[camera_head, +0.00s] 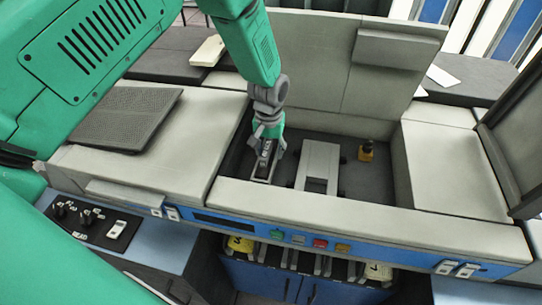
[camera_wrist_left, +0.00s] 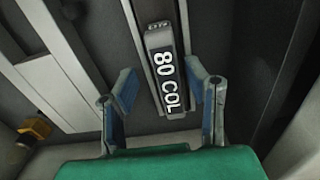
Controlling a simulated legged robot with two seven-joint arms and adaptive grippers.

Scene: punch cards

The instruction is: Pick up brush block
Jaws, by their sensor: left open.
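A dark block with a grey rim and the white label "80 COL" (camera_wrist_left: 166,68), which I take to be the brush block, lies in the sunken bay of the machine. In the head view the block (camera_head: 263,160) sits at the left side of the bay, partly hidden by my left gripper (camera_head: 268,142). In the left wrist view my left gripper (camera_wrist_left: 164,88) is open. Its two blue-grey fingers show either side of the block's lettered end, with gaps visible. My right gripper is not in view.
The sunken bay (camera_head: 370,186) has raised walls around it. A light grey frame (camera_head: 318,160) stands right of the block, and a small yellow-and-black part (camera_head: 366,150) is further right. A dark ribbed plate (camera_head: 125,117) lies on the left top.

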